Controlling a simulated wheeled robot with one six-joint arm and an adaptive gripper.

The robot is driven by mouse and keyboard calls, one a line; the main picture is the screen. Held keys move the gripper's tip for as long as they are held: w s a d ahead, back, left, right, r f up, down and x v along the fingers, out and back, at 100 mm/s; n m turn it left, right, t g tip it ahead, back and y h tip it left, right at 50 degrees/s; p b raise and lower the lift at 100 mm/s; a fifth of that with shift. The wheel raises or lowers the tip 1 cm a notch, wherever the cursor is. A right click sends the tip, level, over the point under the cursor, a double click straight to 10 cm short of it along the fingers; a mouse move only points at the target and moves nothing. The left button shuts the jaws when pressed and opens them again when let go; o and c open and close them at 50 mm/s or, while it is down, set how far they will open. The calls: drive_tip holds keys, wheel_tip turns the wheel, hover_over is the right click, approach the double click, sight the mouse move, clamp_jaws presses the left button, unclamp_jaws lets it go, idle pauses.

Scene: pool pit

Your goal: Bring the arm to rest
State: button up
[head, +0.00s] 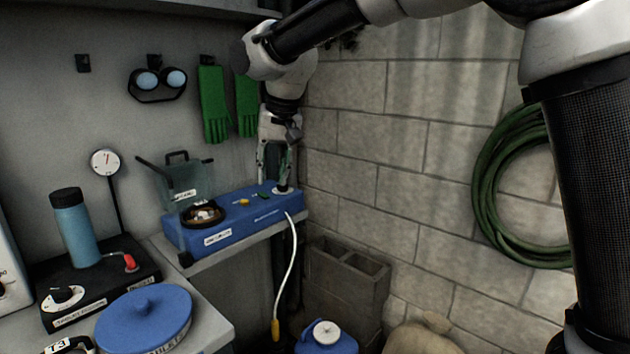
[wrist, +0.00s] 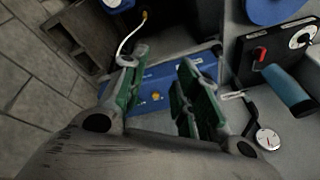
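My arm reaches from the upper right of the head view, and my gripper (head: 277,168) points down over the right end of a blue device (head: 236,222). In the wrist view my gripper (wrist: 160,68) shows two fingers with green pads, spread apart. Nothing is held between them. The blue device (wrist: 158,84) shows below and between the fingers. I cannot tell exactly how high the fingertips are above it.
A clear lidded box (head: 183,190) and a round bowl (head: 203,215) are at the device's left. A blue bottle (head: 75,228), gauge (head: 105,163) and blue lid (head: 145,318) stand further left. Green gloves (head: 214,104) hang behind. A block wall (head: 380,150) bounds the right.

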drive_tip(key=s+d+f+n, duration=0.1)
drive_tip(key=s+d, duration=0.2)
drive_tip(key=d, duration=0.6)
drive_tip(key=s+d+n+h, duration=0.1)
drive_tip(key=s+d, duration=0.2)
drive_tip(key=d, duration=0.6)
drive_tip(key=s+d+f, duration=0.1)
drive_tip(key=s+d, duration=0.3)
drive_tip(key=d, duration=0.5)
drive_tip(key=s+d+f+m+t+h, duration=0.1)
drive_tip(key=s+d+m, duration=0.3)
drive_tip(key=s+d, duration=1.1)
drive_tip(key=d+t, duration=0.1)
drive_tip(key=d, duration=0.2)
drive_tip(key=shift+s+d, duration=0.15)
drive_tip(key=shift+d, duration=0.25)
